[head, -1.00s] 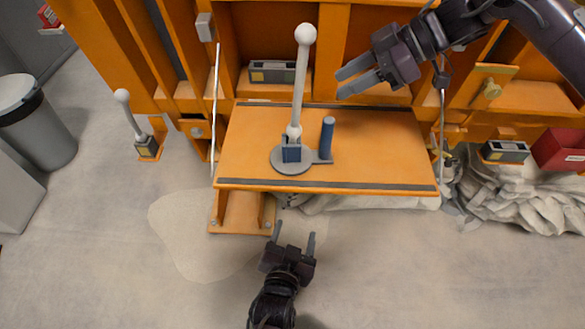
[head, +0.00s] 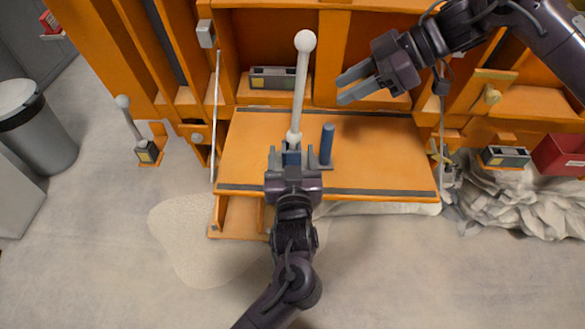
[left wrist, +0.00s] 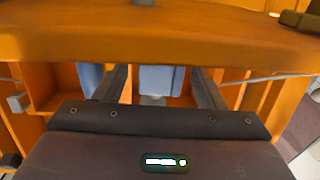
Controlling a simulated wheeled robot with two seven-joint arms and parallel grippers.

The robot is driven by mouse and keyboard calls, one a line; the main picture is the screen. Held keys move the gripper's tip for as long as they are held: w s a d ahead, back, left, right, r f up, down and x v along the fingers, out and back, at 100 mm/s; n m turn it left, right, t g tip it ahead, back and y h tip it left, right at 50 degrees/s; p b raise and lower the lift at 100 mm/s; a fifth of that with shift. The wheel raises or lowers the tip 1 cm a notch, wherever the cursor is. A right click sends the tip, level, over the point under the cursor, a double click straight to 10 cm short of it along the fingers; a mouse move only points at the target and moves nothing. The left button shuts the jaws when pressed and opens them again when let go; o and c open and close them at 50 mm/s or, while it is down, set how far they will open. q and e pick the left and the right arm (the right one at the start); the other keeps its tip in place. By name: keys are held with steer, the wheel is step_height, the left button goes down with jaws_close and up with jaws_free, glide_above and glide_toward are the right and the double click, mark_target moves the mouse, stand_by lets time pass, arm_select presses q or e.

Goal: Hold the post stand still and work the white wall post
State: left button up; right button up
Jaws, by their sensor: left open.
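A tall white post with a ball top (head: 301,85) rises from the blue block. My right gripper (head: 342,88) is open and empty, right of the tall post.
The stand is on an orange board (head: 385,150) with dark edge strips. A grey box (head: 272,78) lies behind it. A grey bin (head: 38,130) stands left; a red box (head: 562,152) and grey crumpled material (head: 515,195) are at right. The front floor is open.

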arm_select(q)
steer(key=shift+w+a, duration=0.1)
steer(key=shift+w, duration=1.1)
